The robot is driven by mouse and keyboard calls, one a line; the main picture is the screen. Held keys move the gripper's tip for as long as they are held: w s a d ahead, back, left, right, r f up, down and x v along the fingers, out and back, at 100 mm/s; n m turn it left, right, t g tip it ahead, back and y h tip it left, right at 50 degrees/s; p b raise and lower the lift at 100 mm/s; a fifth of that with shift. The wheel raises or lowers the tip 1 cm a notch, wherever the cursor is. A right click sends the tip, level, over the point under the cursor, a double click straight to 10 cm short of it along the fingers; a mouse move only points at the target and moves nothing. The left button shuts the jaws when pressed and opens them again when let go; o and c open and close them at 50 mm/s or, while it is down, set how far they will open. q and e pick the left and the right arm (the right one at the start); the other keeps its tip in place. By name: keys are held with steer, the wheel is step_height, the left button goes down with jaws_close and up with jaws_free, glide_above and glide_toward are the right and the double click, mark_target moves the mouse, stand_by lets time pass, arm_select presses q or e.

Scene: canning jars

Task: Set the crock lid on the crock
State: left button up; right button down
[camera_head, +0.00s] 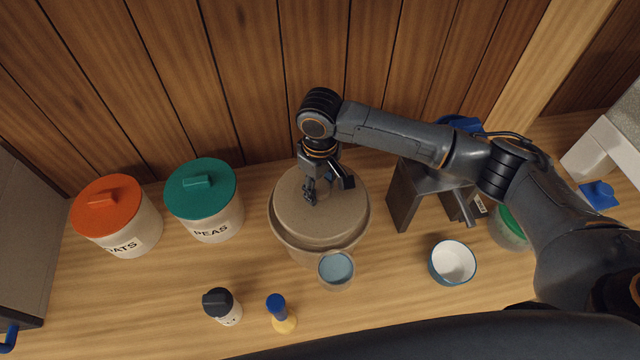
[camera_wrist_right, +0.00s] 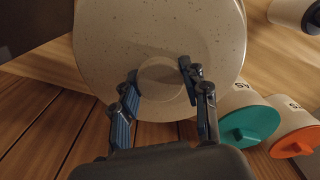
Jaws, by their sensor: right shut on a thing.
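The crock lid (camera_head: 340,208) is a round, beige, speckled disc over the beige crock (camera_head: 303,254) in the middle of the counter. The lid covers the crock's mouth, and the crock's rim shows along the left and front. I cannot tell whether the lid rests on the rim or is just above it. My right gripper (camera_head: 311,193) points down at the lid's centre, shut on its knob. In the right wrist view the fingers (camera_wrist_right: 160,88) stand either side of the pale round knob, with the speckled lid (camera_wrist_right: 115,40) behind. My left gripper is not in view.
A small blue-topped jar (camera_head: 336,268) stands close against the crock's front. An orange-lidded canister (camera_head: 118,215) and a green-lidded PEAS canister (camera_head: 203,200) are left. A grey stand (camera_head: 404,197) and white bowl (camera_head: 452,262) are right. Two small shakers (camera_head: 222,306) (camera_head: 281,314) stand in front.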

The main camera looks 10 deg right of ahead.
steer(key=shift+r+p, duration=0.1)
steer(key=shift+p, duration=0.35)
stand_by(0.3)
steer(key=shift+f, duration=0.85)
stand_by(1.2)
steer(key=c, duration=0.6)
jaws_free()
steer(key=shift+s, duration=0.1)
step_height(320, 180, up, 12)
steer(key=shift+r, duration=0.1)
stand_by(0.3)
